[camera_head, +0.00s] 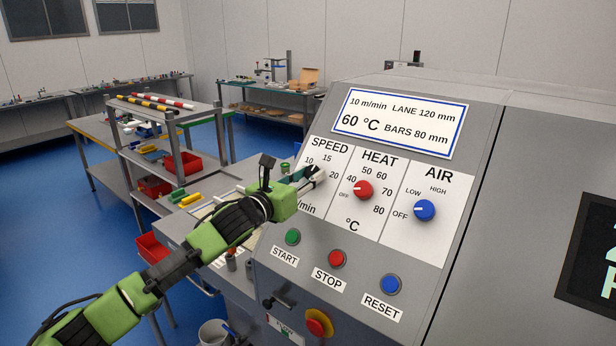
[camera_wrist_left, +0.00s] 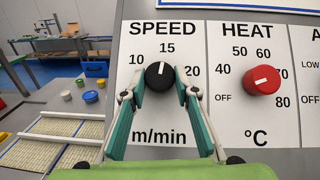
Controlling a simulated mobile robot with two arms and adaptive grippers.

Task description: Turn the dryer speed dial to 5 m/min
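The black speed dial (camera_wrist_left: 160,76) sits on the white SPEED plate (camera_wrist_left: 135,42) in the left wrist view. Its pale mark points up, roughly at 15. The numbers 10, 15 and 20 show; no 5 is visible. My left gripper (camera_head: 311,174) is at the speed plate in the head view, where it covers the dial. In the wrist view its teal fingers stand apart, one on each side of the dial, with the tips close to it. I cannot tell whether they touch it. My right gripper is not in view.
The red heat dial (camera_head: 363,190) is close to the right, then the blue air dial (camera_head: 424,210). Below are the green start (camera_head: 292,236), red stop (camera_head: 337,258) and blue reset (camera_head: 390,284) buttons, and a red emergency knob (camera_head: 319,322). The display (camera_head: 398,122) reads 10 m/min.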

